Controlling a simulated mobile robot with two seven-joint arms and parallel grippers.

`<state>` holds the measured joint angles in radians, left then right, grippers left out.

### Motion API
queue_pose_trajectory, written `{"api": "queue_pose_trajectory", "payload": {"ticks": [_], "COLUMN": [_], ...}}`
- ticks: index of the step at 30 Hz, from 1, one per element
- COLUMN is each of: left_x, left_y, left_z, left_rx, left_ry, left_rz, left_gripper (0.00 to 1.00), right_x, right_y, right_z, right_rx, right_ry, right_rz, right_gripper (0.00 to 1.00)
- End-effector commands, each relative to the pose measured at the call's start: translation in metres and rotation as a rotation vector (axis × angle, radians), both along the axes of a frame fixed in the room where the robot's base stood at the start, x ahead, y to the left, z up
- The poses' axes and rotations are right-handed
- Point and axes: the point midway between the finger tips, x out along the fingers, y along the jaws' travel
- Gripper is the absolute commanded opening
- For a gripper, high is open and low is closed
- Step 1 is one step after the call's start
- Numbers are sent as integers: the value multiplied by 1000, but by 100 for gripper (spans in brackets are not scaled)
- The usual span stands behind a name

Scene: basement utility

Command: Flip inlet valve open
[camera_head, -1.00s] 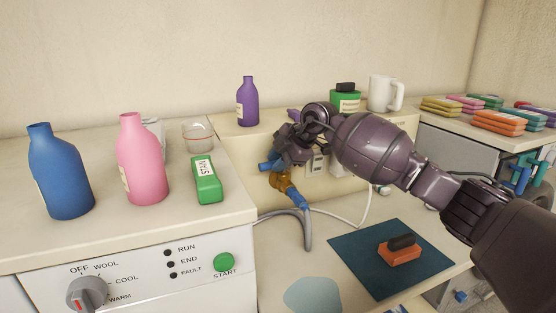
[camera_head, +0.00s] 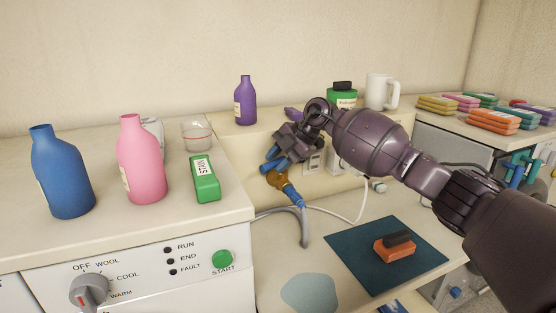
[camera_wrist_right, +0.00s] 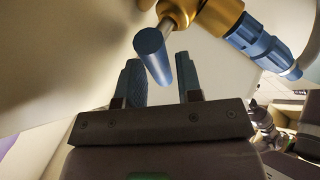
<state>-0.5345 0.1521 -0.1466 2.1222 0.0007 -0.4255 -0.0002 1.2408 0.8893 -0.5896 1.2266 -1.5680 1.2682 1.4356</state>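In the right wrist view the brass body (camera_wrist_right: 182,12) is at the top and the blue lever (camera_wrist_right: 154,58) points down toward the gap between the two fingers (camera_wrist_right: 161,82). The fingers are apart, with the lever's end at the gap; contact is not clear. My left gripper is not in view.
The washer top holds a blue bottle (camera_head: 62,172), a pink bottle (camera_head: 142,160) and a green box (camera_head: 205,179). A brush (camera_head: 394,246) lies on a dark mat (camera_head: 350,258).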

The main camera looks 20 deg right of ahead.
Motion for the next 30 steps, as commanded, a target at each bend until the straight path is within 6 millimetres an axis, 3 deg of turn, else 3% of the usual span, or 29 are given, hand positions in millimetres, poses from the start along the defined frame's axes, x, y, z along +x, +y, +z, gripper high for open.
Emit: {"api": "queue_pose_trajectory", "payload": {"ticks": [11, 24, 30], "left_x": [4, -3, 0], "left_y": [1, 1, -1], "left_z": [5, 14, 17], "left_rx": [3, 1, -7], "left_ry": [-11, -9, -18], "left_rz": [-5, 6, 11], "left_gripper": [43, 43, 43], "right_x": [-2, -24, -31], "right_y": [-3, -44, -57], "right_z": [6, 64, 79], "right_rx": [1, 0, 0], "right_ry": [-3, -6, -2], "right_rz": [-2, -3, -2], "right_gripper": [34, 34, 34]}}
